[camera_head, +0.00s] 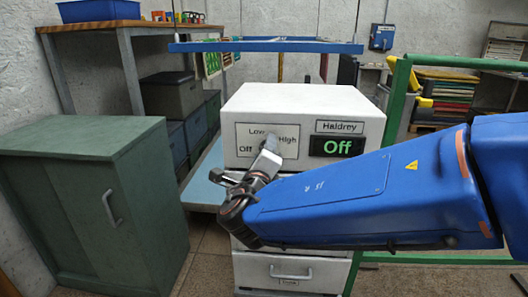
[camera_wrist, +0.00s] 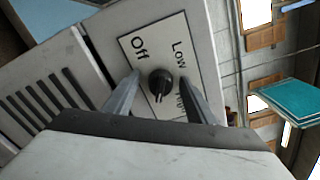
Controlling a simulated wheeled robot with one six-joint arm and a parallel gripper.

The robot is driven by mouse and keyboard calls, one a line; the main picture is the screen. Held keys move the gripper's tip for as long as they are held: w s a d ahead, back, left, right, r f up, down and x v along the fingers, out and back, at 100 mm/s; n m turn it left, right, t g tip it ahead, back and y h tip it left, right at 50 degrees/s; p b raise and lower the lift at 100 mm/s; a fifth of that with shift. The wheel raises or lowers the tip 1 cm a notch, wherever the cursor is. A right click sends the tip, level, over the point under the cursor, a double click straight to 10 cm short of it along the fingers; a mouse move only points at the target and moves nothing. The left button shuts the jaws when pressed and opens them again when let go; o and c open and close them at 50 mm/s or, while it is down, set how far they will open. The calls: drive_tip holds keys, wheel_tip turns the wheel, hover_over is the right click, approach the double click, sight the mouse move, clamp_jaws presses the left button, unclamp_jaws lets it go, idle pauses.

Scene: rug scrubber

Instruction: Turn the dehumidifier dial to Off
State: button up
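The dehumidifier (camera_head: 300,103) is a white box with a label plate, marked Off, Low and High, on its front. Its green display (camera_head: 338,147) reads "Off". The black round dial (camera_wrist: 160,82) sits on the plate in the wrist view; I cannot tell for sure which label it points at. In the head view my gripper mostly hides the dial.
A green cabinet (camera_head: 100,150) stands at the left, with a workbench (camera_head: 125,27) behind it. A blue frame (camera_head: 265,46) hangs over the dehumidifier. A green post (camera_head: 398,95) stands at the right. A white drawer (camera_head: 290,272) is below.

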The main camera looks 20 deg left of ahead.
drive_tip(key=v, duration=1.7)
drive_tip(key=shift+s, duration=0.2)
